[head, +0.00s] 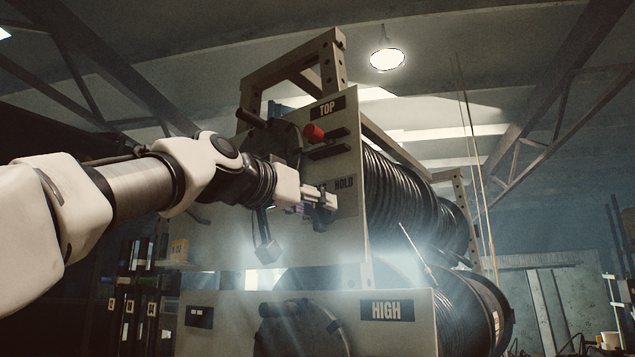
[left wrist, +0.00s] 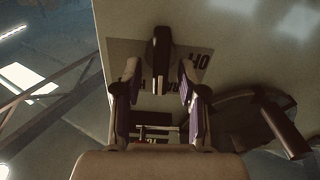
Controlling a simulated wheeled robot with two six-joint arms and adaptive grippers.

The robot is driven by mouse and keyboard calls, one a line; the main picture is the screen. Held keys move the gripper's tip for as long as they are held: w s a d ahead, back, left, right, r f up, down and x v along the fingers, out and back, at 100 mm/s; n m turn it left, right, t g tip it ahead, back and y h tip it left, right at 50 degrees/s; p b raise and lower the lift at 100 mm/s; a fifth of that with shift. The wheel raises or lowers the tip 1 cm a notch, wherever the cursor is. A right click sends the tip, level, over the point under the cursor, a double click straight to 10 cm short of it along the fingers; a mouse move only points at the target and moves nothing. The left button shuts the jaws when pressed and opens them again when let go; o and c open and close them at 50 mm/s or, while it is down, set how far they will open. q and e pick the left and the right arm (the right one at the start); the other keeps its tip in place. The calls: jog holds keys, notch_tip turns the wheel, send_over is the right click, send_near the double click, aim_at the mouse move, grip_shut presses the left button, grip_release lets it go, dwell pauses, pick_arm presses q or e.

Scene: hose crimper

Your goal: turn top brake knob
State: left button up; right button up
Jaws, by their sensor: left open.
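The upper panel (head: 345,225) carries a TOP label (head: 327,108) and a HOLD label (head: 345,184). In the left wrist view a dark, bar-shaped knob (left wrist: 159,50) stands out from the label plate on this panel, with part of the lettering showing upside down to its right. My left gripper (head: 312,203) is in front of the panel by the HOLD label. In the left wrist view my left gripper (left wrist: 158,92) is open, its purple-padded fingers on either side of the knob's line. I cannot tell whether they touch it. In the head view the knob is mostly hidden by the fingers.
A dark crank handle (left wrist: 285,128) is at the right in the wrist view. Below is a panel labelled HIGH (head: 387,310). Hose reels (head: 400,195) fill the rack behind.

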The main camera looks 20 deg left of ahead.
pick_arm(q)
jog(key=shift+x, duration=0.9)
jog(key=shift+s+a+f, duration=0.1)
jog(key=shift+s+a, duration=0.05)
jog(key=shift+s, duration=0.25)
grip_shut()
pick_arm(e)
jog(key=shift+r, duration=0.6)
jog(key=shift+f, duration=0.2)
pick_arm(q)
jog(key=m+b, duration=0.1)
jog(key=m, duration=0.1)
jog(key=shift+f+m, duration=0.15)
jog(key=shift+m, duration=0.25)
jog(key=shift+s+d+m+b, duration=0.1)
jog(key=shift+m+b, duration=0.3)
jog(key=shift+m, duration=0.6)
jog(key=shift+d+m+b, duration=0.15)
jog(key=shift+m+b, duration=0.25)
jog(key=shift+m, duration=0.6)
pick_arm(e)
jog(key=shift+f, duration=1.25)
